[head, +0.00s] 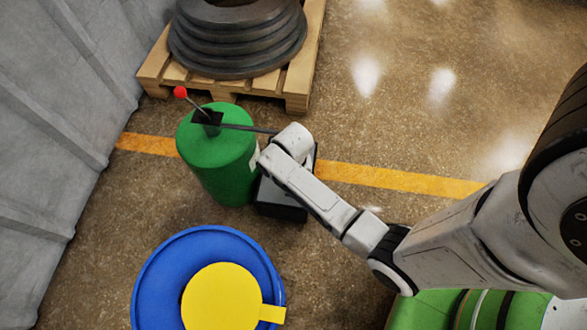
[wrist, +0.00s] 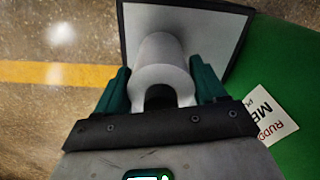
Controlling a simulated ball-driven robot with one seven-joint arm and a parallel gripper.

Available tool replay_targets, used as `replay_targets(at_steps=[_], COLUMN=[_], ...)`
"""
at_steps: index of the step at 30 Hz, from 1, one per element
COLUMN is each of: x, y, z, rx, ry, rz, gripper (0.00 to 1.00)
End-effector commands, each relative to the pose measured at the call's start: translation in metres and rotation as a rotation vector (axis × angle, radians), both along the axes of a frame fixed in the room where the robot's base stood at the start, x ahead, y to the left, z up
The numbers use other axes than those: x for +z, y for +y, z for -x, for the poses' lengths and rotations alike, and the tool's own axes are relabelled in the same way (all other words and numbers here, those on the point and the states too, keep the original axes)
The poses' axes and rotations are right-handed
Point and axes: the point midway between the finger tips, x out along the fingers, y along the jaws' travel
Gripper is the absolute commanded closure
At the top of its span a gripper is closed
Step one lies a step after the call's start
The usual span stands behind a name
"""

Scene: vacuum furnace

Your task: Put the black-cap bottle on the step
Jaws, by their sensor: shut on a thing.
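In the wrist view my gripper (wrist: 159,72) has its two teal fingers on either side of a white cylindrical bottle (wrist: 157,52) and is shut on it. A dark, rounded part, which looks like the black cap, shows at the bottle's end nearest my palm. Behind the bottle is the step (wrist: 216,30), a grey panel with a black rim. I cannot tell whether the bottle touches it. In the head view the step (head: 281,207) stands against the green drum, partly covered by my arm. My fingers and the bottle are hidden there.
The green drum (head: 220,170) carries a red-knobbed lever (head: 181,93) and a rod reaching toward my wrist. A blue drum with a yellow disc (head: 222,300) stands in front. A pallet (head: 296,90) with dark rings is behind.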

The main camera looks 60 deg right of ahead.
Motion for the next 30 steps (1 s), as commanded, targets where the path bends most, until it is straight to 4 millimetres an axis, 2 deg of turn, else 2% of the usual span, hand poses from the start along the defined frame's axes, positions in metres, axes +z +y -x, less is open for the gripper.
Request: replay_targets(at_steps=[6,7,14,23,26,30], x=[-0.001,-0.002,-0.001,0.002,0.015,0.043], y=[0.0,0.0,0.0,0.0,0.0,0.0], z=[0.0,0.0,0.0,0.0,0.0,-0.001], rx=[0.0,0.0,0.0,0.0,0.0,0.0], ry=[-0.001,0.0,0.0,-0.001,-0.001,-0.002], rz=[0.001,0.0,0.0,0.001,0.0,0.001], gripper=[0.73,0.28,0.06,0.06,0.06,0.06])
